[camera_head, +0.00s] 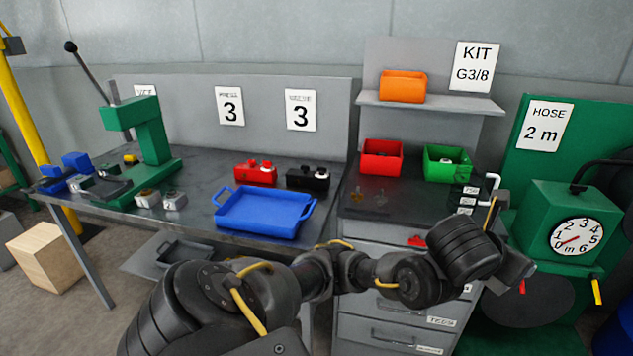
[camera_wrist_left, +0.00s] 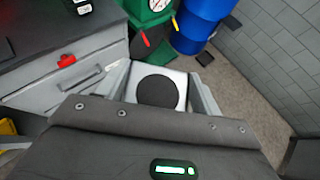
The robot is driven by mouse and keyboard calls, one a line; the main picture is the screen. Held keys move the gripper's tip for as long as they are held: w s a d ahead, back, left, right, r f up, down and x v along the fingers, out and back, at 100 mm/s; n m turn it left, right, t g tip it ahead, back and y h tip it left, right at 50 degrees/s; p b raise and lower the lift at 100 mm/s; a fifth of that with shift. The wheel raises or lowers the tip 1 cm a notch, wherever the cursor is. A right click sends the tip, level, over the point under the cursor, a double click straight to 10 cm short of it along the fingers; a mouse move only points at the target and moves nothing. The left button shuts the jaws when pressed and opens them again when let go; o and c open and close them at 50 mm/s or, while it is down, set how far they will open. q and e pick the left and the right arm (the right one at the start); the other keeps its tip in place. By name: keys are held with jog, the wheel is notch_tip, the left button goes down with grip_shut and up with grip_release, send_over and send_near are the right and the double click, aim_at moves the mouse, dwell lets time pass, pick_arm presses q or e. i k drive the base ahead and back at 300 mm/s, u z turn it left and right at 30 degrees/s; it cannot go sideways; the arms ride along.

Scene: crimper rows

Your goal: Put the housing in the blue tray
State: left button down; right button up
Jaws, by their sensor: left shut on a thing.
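My left gripper (camera_wrist_left: 160,95) is shut on a pale grey block with a dark round face, which I take as the housing (camera_wrist_left: 129,90). It sits between the two fingers in the left wrist view. In the head view my left arm reaches to the right, and its gripper end (camera_head: 514,268) is in front of the drawer cabinet's right side; the housing cannot be made out there. The blue tray (camera_head: 262,210) lies empty on the dark bench, well to the left of this gripper. My right gripper is not in view.
Small silver blocks (camera_head: 174,200) stand left of the tray beside a green press (camera_head: 152,145). A red part (camera_head: 262,174) and a black part (camera_head: 308,178) sit behind it. Red (camera_head: 381,160) and green (camera_head: 447,163) bins stand on the cabinet. A green hose machine (camera_head: 560,215) is at right.

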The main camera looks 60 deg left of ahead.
aim_at(269, 208)
jog(key=u, duration=0.15)
jog(key=i, duration=0.85)
jog(key=u, duration=1.25)
jog(key=i, duration=0.65)
jog(key=u, duration=0.7)
